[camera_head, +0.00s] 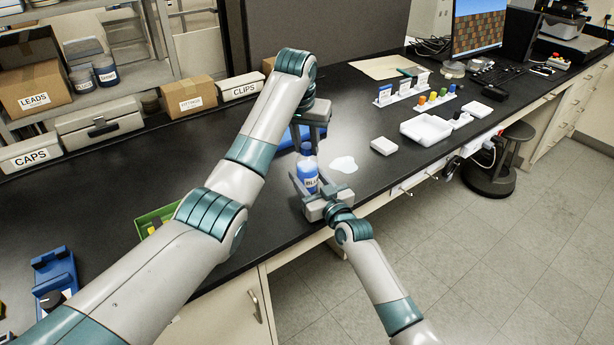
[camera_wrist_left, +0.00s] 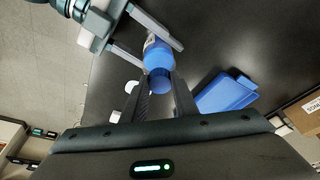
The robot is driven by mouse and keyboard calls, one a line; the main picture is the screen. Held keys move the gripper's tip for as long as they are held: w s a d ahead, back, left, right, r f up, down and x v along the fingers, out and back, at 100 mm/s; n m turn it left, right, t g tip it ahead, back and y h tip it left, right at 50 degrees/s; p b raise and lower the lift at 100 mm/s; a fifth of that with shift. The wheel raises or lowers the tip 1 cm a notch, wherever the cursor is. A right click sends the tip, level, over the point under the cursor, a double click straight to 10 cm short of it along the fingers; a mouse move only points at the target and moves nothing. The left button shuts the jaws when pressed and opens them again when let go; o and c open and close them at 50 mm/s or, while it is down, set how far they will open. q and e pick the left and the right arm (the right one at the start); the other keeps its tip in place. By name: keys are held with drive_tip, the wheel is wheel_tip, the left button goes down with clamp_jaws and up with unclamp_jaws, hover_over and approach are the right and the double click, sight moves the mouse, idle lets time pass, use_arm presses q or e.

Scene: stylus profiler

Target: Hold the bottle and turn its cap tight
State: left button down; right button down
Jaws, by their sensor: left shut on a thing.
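The bottle (camera_head: 310,184) is upright near the front edge of the bench, with a blue top and a partly hidden label. My right gripper (camera_head: 318,190) has its fingers on both sides of the bottle body; in the left wrist view its fingers also flank the blue and white bottle (camera_wrist_left: 156,54). My left gripper (camera_head: 308,150) comes down from above the bottle. In the left wrist view its fingertips (camera_wrist_left: 160,86) close on the sides of the blue cap (camera_wrist_left: 160,82). The cap lines up with the bottle's top; how tightly it sits I cannot tell.
A blue tray (camera_wrist_left: 226,93) lies close to the left gripper. A flat white patch (camera_head: 344,164) and a white box (camera_head: 384,146) lie right of the bottle. A green bin (camera_head: 150,217) stands at left under my left arm.

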use_arm(q)
drive_tip(key=m, duration=0.2)
drive_tip(key=m+h, duration=0.1)
drive_tip(key=m, duration=0.1)
drive_tip(key=shift+w+a+m+g, duration=0.2)
drive_tip(key=shift+m+g, duration=0.1)
drive_tip(key=shift+m, duration=0.1)
drive_tip(key=m+g+h, duration=0.1)
drive_tip(key=m, duration=0.4)
drive_tip(key=shift+r+m, duration=0.1)
drive_tip(key=shift+m, duration=0.2)
drive_tip(key=c, duration=1.3)
unclamp_jaws()
drive_tip(key=shift+c, duration=0.2)
drive_tip(key=shift+c, duration=0.3)
drive_tip(key=w+v, duration=0.1)
drive_tip(key=v, duration=0.5)
drive_tip(key=shift+s+a+r, duration=0.2)
drive_tip(key=shift+s+r, duration=0.25)
drive_tip(key=shift+s, duration=0.05)
drive_tip(key=v, duration=1.2)
drive_tip(key=shift+w, duration=0.25)
